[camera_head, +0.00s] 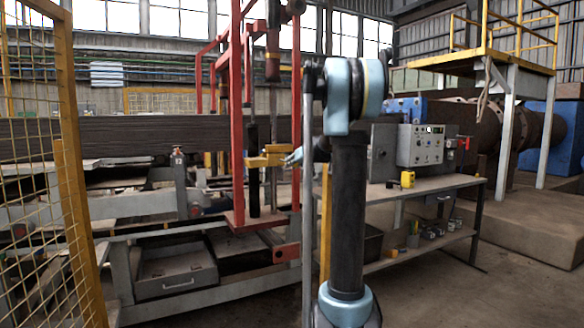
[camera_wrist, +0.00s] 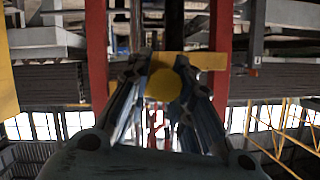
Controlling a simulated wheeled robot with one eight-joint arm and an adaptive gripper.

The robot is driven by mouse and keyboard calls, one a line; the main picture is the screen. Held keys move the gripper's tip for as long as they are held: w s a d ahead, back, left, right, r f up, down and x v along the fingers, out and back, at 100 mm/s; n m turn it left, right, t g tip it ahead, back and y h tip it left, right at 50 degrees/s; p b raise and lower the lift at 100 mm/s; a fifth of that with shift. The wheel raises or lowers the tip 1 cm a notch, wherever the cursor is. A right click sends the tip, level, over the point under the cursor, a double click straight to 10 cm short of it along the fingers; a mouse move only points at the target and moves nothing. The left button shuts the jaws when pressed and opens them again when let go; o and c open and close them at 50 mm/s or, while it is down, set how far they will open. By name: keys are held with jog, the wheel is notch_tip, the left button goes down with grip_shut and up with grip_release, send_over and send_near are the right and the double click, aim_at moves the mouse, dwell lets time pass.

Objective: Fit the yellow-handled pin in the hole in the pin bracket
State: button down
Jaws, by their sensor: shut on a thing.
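My gripper (camera_head: 292,157) is in front of the red frame, level with the yellow pin bracket (camera_head: 262,161). In the wrist view, which is upside down, my gripper (camera_wrist: 168,70) is shut on the round yellow handle of the pin (camera_wrist: 163,87). The handle lies right up against the yellow bracket (camera_wrist: 208,61) in that view. The pin's shaft and the bracket's hole are hidden, so I cannot tell whether the pin is in the hole.
Red uprights (camera_head: 238,110) and a dark vertical rod (camera_head: 253,180) stand around the bracket. A bench (camera_head: 440,187) with a control box (camera_head: 421,145) and a yellow mug (camera_head: 407,179) is to the right. A yellow mesh fence (camera_head: 68,170) stands at left. Floor at lower right is clear.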

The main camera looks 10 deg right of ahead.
jog(key=shift+w+a, duration=0.55)
jog(key=shift+w, duration=1.25)
jog(key=shift+w+a, duration=0.6)
jog(key=shift+w, duration=1.15)
jog(key=shift+w+a, duration=0.55)
jog(key=shift+w, duration=1.25)
dwell(2.7)
